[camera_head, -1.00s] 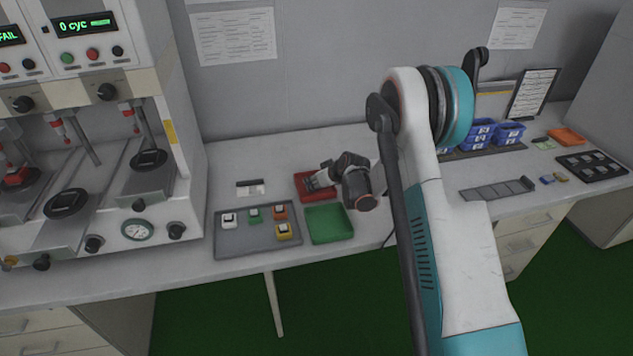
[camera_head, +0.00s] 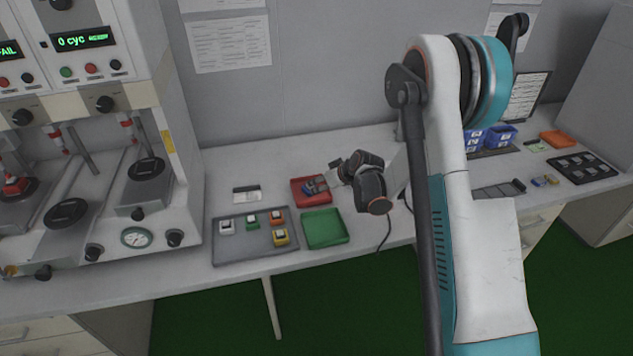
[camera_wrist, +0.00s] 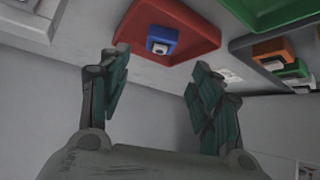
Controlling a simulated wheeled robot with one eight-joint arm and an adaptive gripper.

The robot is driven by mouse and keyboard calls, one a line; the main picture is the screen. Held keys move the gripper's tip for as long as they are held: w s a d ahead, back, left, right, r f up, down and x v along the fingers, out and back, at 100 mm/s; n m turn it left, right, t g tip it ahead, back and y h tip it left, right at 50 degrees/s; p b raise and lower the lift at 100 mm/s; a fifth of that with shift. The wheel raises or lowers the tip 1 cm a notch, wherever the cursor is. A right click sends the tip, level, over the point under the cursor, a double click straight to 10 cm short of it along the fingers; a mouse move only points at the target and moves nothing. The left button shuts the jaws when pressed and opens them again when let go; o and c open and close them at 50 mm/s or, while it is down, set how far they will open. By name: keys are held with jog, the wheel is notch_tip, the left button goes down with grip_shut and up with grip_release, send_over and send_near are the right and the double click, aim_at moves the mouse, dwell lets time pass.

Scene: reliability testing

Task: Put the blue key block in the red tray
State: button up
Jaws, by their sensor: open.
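The blue key block (camera_head: 313,186) sits inside the red tray (camera_head: 299,193) at the back of the bench. In the wrist view the block (camera_wrist: 162,41) rests on the red tray's floor (camera_wrist: 195,30), with a pale cap on top, and nothing touches it. My gripper (camera_wrist: 155,82) is open, its two dark fingers spread wide with nothing between them. It is back from the block and apart from it. In the head view my wrist is just right of the red tray, and the fingertips are hard to make out.
A green tray (camera_head: 325,229) is in front of the red one. A grey tray (camera_head: 235,249) to the left holds white, green, orange and yellow key blocks. Test machines stand at far left. Blue bins (camera_head: 499,135) and a dark tray (camera_head: 583,167) are at right.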

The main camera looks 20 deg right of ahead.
jog(key=s+a+r+m+h, duration=0.2)
jog(key=s+a+r, duration=0.1)
jog(key=s+r, duration=1.7)
jog(key=s+r+m, duration=0.1)
jog(key=s+r, duration=0.1)
jog(key=s, duration=0.8)
jog(key=s+r+m+g+h, duration=0.1)
jog(key=s+r, duration=0.2)
jog(key=s, duration=0.7)
jog(key=shift+s+h, duration=0.3)
jog(key=shift+s, duration=0.05)
jog(key=shift+r, duration=0.1)
